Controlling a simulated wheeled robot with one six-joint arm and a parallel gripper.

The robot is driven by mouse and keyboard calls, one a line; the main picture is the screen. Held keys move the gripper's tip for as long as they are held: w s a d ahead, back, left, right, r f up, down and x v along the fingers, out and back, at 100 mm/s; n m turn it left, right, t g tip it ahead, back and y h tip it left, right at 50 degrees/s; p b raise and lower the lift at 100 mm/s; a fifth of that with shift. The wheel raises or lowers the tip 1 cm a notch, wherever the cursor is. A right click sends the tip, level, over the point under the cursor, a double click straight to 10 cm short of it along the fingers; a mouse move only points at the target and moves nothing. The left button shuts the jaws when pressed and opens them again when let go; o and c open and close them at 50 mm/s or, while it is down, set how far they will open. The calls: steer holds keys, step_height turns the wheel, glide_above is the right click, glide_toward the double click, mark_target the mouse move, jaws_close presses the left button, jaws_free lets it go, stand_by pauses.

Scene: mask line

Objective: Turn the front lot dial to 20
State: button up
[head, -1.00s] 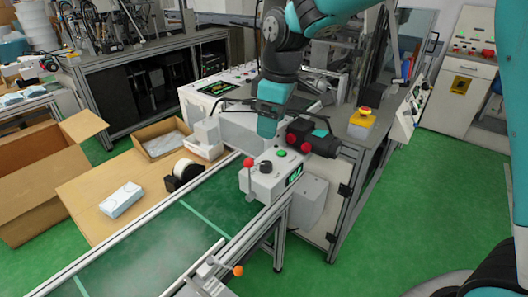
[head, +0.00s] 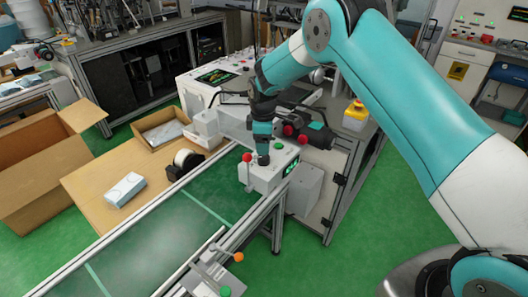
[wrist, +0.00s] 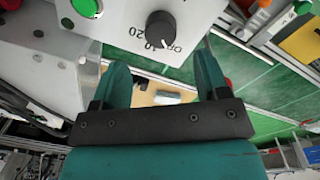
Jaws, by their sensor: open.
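The front lot dial is a dark round knob (wrist: 161,28) on a light control box (head: 262,178). In the wrist view it sits just beyond the fingertips, roughly centred between them, with 20, 10 and OFF printed around its lower edge. A small pale mark on the knob's lower edge appears to lie between 10 and OFF, but is too small to read surely. My gripper (wrist: 161,62) is open, its two teal fingers apart with nothing between them. In the head view my gripper (head: 262,138) is above the box, close over the dial.
The conveyor (head: 160,235) runs in front. Black cylinders with red knobs (head: 303,139) are behind right.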

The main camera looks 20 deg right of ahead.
mark_target(263, 157)
step_height(263, 157, down, 6)
steer(key=shift+w+f+p, duration=0.15)
steer(key=shift+f+p, duration=0.1)
steer(key=shift+p, duration=0.4)
steer(key=shift+c, duration=0.2)
steer(key=shift+d, duration=0.1)
steer(key=c, duration=0.9)
